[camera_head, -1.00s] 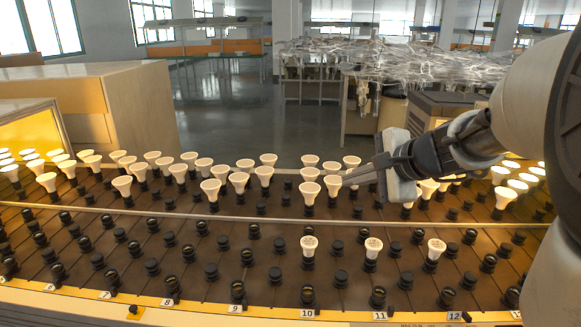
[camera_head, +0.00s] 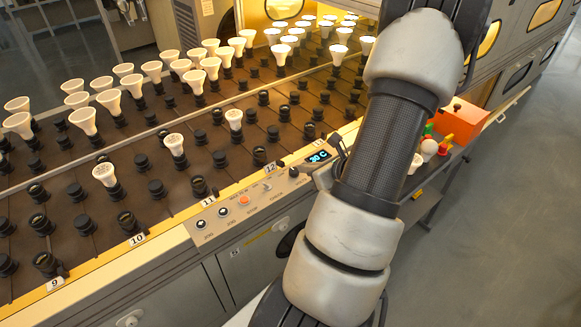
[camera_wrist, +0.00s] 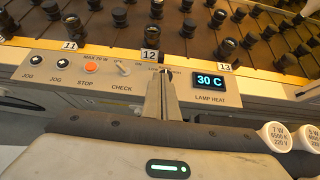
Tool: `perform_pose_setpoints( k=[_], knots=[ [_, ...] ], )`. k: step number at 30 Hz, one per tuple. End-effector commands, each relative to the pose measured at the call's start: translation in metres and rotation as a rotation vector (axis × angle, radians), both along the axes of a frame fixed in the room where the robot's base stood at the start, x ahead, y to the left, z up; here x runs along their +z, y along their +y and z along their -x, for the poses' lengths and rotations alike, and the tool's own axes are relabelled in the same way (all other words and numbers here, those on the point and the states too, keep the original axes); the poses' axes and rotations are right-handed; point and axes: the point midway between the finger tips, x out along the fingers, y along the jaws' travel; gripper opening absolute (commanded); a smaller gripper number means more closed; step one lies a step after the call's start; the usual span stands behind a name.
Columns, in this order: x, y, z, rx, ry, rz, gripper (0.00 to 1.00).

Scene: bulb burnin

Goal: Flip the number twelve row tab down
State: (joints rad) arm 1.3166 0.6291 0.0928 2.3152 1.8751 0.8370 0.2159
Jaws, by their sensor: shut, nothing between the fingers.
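In the head view my arm hides most of the gripper.
The control panel (camera_wrist: 108,70) has knobs, an orange stop button (camera_wrist: 91,68) and a lit 30 C display (camera_wrist: 211,80) right of my fingers. Labels eleven (camera_wrist: 70,45) and thirteen (camera_wrist: 224,67) flank twelve. An orange box (camera_head: 462,120) and loose bulbs lie right of my arm.

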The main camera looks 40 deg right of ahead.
Motion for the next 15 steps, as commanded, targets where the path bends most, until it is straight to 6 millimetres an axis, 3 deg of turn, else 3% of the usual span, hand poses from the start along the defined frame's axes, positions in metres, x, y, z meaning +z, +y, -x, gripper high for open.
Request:
perform_pose_setpoints(
  k=[8, 15],
  knots=[
    [-0.001, 0.0, -0.003, 0.004, 0.0, 0.002, 0.0],
    [-0.022, -0.003, -0.03, 0.005, -0.001, 0.002, 0.0]
  ],
)
